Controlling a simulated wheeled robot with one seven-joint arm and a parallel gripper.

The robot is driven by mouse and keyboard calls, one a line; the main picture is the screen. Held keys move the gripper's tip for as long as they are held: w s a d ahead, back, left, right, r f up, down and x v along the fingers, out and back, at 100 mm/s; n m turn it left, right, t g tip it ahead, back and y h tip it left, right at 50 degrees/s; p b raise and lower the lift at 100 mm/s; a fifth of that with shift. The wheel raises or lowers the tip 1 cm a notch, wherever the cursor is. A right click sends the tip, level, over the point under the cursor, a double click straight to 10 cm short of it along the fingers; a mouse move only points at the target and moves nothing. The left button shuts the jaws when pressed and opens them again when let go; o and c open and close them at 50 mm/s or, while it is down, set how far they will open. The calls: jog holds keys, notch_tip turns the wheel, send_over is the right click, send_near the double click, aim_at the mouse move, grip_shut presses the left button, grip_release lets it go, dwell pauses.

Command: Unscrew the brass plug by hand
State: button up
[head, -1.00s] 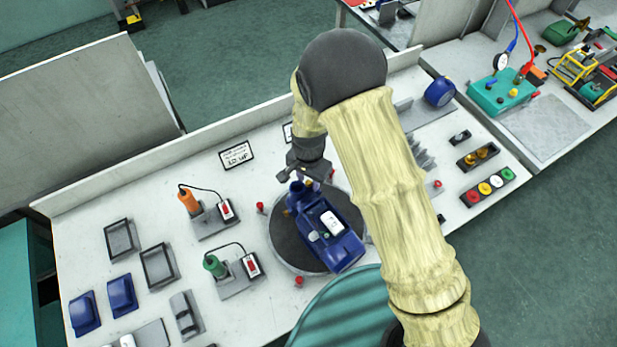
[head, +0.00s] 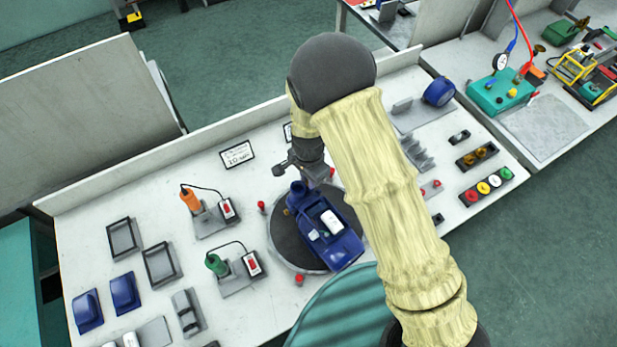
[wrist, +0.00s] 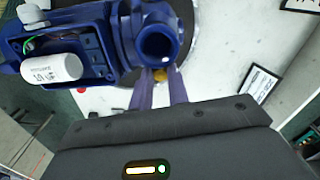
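The blue pump (head: 345,250) lies on a dark round turntable (head: 288,238), its top housing open with a white capacitor (wrist: 52,69) inside. In the wrist view its round port (wrist: 158,43) faces the camera. The small brass plug (wrist: 160,75) shows just below that port, between the tips of my two fingers. My gripper (wrist: 159,82) has its fingers on either side of the plug; I cannot tell whether they touch it. In the head view my gripper (head: 303,172) is over the pump's port end, and the plug is hidden there.
Orange (head: 190,199) and green (head: 216,264) tools stand in holders left of the turntable. Red knobs (head: 262,206) sit around its edge. A 10 uF card (head: 237,154) stands behind. Trays and blue covers (head: 123,293) fill the left; coloured buttons (head: 485,187) sit at right.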

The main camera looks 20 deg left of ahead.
jog(key=shift+d, duration=0.1)
grip_shut()
jog(key=shift+s+n, duration=0.1)
jog(key=shift+n, duration=1.4)
jog(key=shift+d+f+n, duration=0.1)
jog(key=shift+n, duration=1.3)
jog(key=shift+b, duration=0.3)
jog(key=shift+d+n, duration=0.1)
jog(key=shift+n, duration=1.4)
